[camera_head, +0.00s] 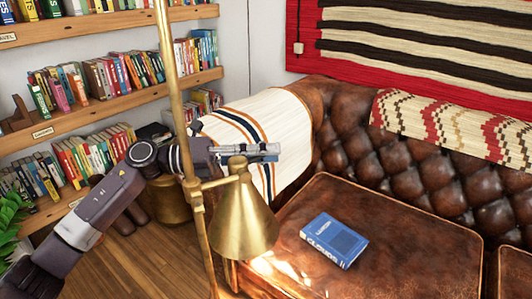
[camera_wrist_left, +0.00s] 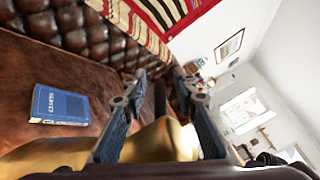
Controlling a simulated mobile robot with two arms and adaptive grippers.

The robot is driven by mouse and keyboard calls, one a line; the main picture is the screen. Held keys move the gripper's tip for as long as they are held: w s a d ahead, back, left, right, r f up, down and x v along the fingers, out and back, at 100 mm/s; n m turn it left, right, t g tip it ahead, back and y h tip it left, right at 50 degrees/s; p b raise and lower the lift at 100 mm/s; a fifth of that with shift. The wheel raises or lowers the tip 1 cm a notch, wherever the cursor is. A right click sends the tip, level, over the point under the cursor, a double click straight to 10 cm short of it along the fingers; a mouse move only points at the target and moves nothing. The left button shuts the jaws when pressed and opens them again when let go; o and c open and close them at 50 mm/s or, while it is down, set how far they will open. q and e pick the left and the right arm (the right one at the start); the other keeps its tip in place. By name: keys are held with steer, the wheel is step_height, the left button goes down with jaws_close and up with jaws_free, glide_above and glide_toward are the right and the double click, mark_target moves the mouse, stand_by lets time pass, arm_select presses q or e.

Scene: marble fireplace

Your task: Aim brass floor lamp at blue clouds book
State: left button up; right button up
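The brass floor lamp (camera_head: 170,70) stands in front of the sofa. Its cone shade (camera_head: 245,220) hangs from a joint on the pole with its mouth facing down. The blue book (camera_head: 334,240) lies flat on the sofa cushion, right of the shade; it also shows in the left wrist view (camera_wrist_left: 60,104). My left gripper (camera_head: 278,151) is just above and behind the shade's top, pointing right. In the left wrist view, its fingers (camera_wrist_left: 163,105) are spread apart, with brass lamp surface (camera_wrist_left: 165,140) below and between them. Contact is unclear. My right gripper is not in view.
The brown leather sofa (camera_head: 400,265) fills the right, with a striped throw (camera_head: 265,125) over its arm. Bookshelves (camera_head: 100,108) line the left wall. A bright light patch (camera_head: 283,268) falls on the cushion's front edge, left of the book. Wooden floor (camera_head: 130,270) is open at lower left.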

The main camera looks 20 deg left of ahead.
arm_select(q)
jaws_close()
steer(key=shift+f, duration=0.1)
stand_by(0.4)
